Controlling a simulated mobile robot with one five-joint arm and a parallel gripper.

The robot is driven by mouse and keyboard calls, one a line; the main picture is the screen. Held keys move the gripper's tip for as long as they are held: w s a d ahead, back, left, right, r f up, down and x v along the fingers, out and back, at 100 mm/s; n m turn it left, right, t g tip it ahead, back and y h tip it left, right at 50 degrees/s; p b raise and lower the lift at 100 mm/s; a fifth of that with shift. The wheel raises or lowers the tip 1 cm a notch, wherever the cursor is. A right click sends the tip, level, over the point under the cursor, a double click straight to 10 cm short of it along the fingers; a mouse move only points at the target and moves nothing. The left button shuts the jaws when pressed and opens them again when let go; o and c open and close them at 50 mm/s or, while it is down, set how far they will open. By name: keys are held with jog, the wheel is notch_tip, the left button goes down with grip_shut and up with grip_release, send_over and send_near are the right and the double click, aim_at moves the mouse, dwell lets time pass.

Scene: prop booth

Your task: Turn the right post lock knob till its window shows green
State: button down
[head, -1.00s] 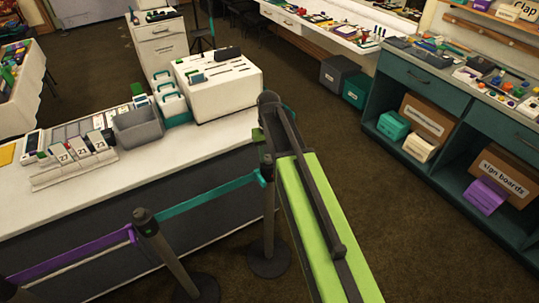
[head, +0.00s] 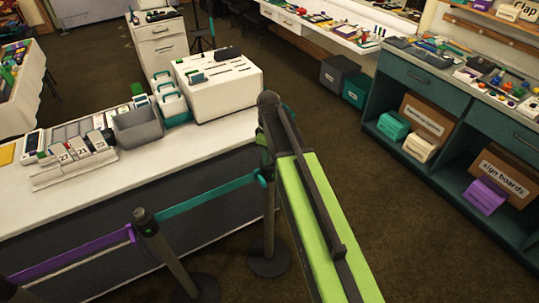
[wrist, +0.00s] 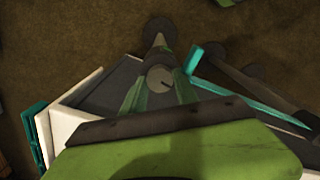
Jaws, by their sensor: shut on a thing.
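In the head view my gripper (head: 264,145) is at the post's top and mostly hidden by my arm.
A left post (head: 160,250) stands nearby, joined to the right post by a teal belt (head: 208,194). A purple belt (head: 70,255) runs left from it. A white-topped counter (head: 130,170) lies just behind the posts. Carpet is free to the right, before a teal shelf unit (head: 440,105).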

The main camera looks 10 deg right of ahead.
jog(key=shift+d+n, duration=0.15)
jog(key=shift+n, duration=0.45)
jog(key=c, duration=0.9)
grip_release()
notch_tip(320, 180, up, 18)
jog(key=p, duration=1.7)
jog(key=shift+f+p, duration=0.25)
jog(key=shift+p, duration=0.05)
jog(key=shift+f, duration=0.1)
